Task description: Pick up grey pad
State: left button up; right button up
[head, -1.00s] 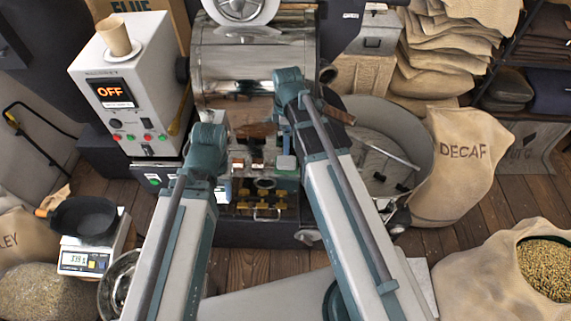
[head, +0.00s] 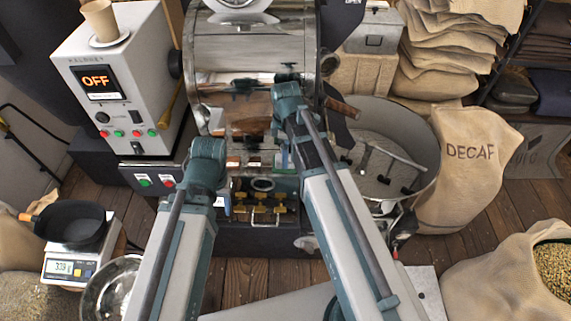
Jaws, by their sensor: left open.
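A dark grey folded pad (head: 513,87) lies on the rack at the upper right, beside a dark blue one. It looks like the grey pad, but the view is too small to be sure. My left gripper (head: 208,165) is open at the far end of my left arm, in front of the roaster and far to the left of the pad. Its fingertips are hard to make out. My right arm reaches up in the middle of the view, but I cannot make out its gripper.
The steel roaster (head: 250,70) and its round cooling tray (head: 425,150) stand ahead. A control box (head: 140,75) with a paper cup is at the left. A scale (head: 70,265) carries a black pan. The DECAF sack (head: 465,165) and an open bean sack (head: 510,280) stand at the right.

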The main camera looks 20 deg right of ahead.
notch_tip(320, 180, down, 4)
jog(key=b, duration=0.2)
jog(key=shift+r+b, duration=0.2)
jog(key=shift+b, duration=0.1)
jog(key=shift+r, duration=0.1)
jog(key=c, duration=1.4)
